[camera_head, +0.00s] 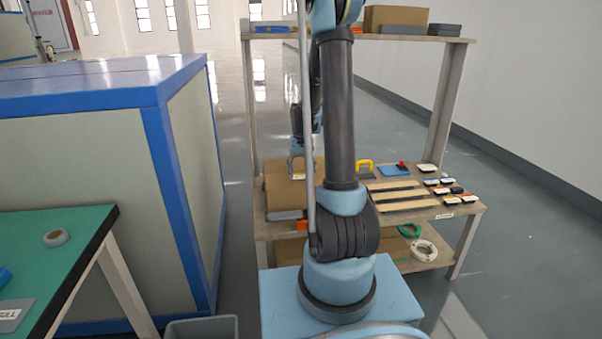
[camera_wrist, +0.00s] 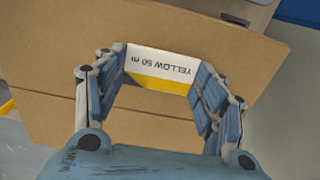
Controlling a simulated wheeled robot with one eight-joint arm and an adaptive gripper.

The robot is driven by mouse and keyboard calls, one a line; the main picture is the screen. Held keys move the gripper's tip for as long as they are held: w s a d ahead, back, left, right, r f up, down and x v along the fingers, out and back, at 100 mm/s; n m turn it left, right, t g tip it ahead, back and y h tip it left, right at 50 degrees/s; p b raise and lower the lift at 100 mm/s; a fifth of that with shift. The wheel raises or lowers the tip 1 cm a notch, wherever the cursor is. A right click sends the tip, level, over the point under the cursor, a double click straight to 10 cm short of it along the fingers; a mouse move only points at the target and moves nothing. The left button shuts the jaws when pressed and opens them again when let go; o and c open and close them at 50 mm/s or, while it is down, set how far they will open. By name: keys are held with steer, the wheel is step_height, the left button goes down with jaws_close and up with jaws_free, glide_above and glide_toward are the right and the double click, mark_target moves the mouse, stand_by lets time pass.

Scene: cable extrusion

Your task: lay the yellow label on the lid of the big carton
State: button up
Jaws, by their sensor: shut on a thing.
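The label (camera_wrist: 160,66), white with a yellow band and the print "YELLOW 50 m", sits between the fingertips of my gripper (camera_wrist: 159,70), which is shut on it. In the wrist view the print reads upside down. The big brown carton (camera_wrist: 55,60) fills the view beneath the label. Whether the label touches the lid or hangs just above it, I cannot tell. In the head view the carton (camera_head: 282,192) stands at the left of the middle shelf, with my gripper (camera_head: 297,168) over it. My arm hides part of the carton.
On the middle shelf (camera_head: 427,213), a yellow-handled tool (camera_head: 363,166), a blue item with a red part (camera_head: 395,169), flat strips and small labelled pieces lie to the right. A grey tray (camera_head: 287,215) is at the carton's front. Another carton (camera_head: 395,19) stands on the top shelf.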

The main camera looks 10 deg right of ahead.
steer(key=shift+f, duration=0.5)
stand_by(0.3)
steer(key=o, duration=0.8)
steer(key=shift+c, duration=0.2)
step_height(320, 180, up, 12)
steer(key=shift+w+f, duration=0.1)
stand_by(0.6)
